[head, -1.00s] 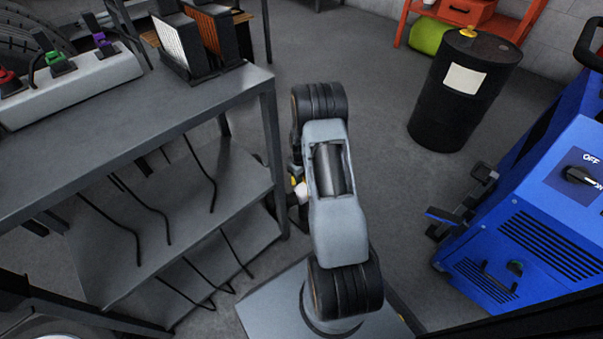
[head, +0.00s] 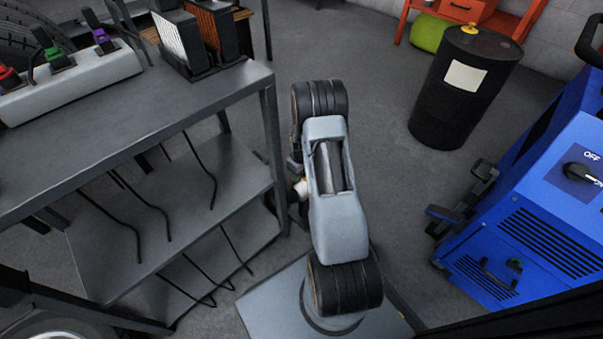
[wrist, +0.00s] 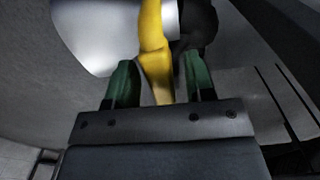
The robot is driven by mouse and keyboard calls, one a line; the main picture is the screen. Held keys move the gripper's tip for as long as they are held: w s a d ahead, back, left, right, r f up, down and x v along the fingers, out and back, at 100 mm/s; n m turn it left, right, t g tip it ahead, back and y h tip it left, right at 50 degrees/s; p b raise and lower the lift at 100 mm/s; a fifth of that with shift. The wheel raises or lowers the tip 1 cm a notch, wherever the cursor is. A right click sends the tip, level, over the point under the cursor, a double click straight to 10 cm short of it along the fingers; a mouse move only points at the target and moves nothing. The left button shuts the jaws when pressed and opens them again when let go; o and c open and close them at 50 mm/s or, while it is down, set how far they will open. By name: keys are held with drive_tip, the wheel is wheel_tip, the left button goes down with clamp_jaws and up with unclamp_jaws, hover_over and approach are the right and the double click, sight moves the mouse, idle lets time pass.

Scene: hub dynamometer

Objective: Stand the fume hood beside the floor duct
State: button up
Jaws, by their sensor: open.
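My gripper (wrist: 158,85) shows in the wrist view with two green fingers, apart and open. A yellow bar (wrist: 153,50) runs down between the fingers; I cannot tell whether either finger touches it. A pale, rounded body, likely the fume hood (wrist: 95,35), lies behind the bar. A dark rounded shape (wrist: 198,28) lies to its right and cannot be identified. In the head view a small white and yellow piece (head: 300,188) shows at the left of my arm, beside the shelf; the arm hides the gripper there. I cannot make out the floor duct.
A grey metal shelf bench (head: 190,115) with hanging black cables stands close on the left of my arm. A blue machine (head: 540,225) stands at the right. A black drum (head: 440,120) stands at the back right. Floor between arm and drum is clear.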

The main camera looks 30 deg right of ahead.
wheel_tip(320, 180, up, 12)
drive_tip(key=p, duration=0.4)
drive_tip(key=shift+r, duration=0.1)
idle(0.5)
